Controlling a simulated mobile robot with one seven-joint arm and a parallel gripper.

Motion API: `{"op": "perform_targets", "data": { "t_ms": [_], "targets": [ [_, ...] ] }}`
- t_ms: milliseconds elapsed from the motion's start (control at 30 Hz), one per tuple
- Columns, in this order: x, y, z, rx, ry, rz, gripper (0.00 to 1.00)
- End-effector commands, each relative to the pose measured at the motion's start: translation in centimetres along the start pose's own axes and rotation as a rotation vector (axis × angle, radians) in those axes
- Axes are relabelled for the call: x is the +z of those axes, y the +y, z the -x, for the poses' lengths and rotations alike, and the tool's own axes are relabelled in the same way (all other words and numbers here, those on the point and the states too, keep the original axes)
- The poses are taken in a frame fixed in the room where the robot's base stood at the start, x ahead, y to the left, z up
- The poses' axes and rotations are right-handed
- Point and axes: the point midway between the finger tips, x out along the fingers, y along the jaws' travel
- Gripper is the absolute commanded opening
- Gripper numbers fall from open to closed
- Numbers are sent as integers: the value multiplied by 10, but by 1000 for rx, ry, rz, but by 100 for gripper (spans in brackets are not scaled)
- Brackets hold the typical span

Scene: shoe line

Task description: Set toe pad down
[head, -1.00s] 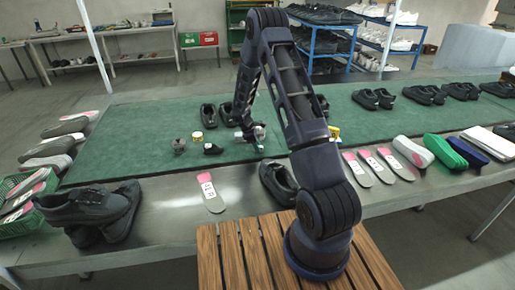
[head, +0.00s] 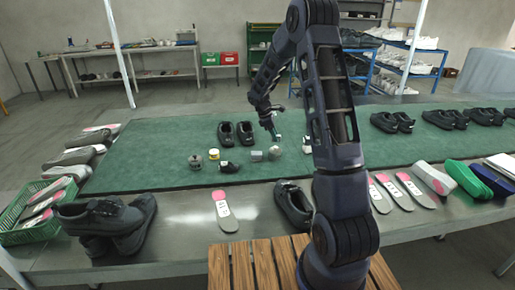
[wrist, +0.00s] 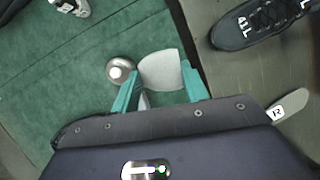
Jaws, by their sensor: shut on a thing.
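The toe pad (wrist: 160,72), a pale grey-white curved piece, sits between the teal fingers of my gripper (wrist: 160,80) in the wrist view. My gripper is shut on it, with green mat visible beneath. The pad is too small to make out surely in that view. Whether it touches the mat cannot be told. A round metal piece with a pale knob (wrist: 121,68) lies just left of the pad in the wrist view.
A black shoe marked 41L (wrist: 262,24) lies right of my gripper in the wrist view. Insoles (head: 408,190) lie along the front edge.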

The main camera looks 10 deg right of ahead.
Motion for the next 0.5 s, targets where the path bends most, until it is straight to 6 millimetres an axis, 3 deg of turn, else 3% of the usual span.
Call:
{"op": "perform_targets", "data": {
  "t_ms": [167, 267, 367, 500],
  "targets": [
    [-2, 0, 5, 1, 0, 5, 23],
    [-16, 2, 12, 11, 0, 24, 23],
    [-44, 4, 23, 27, 0, 61, 23],
    [-98, 3, 46, 58, -1, 132, 23]
  ]
}}
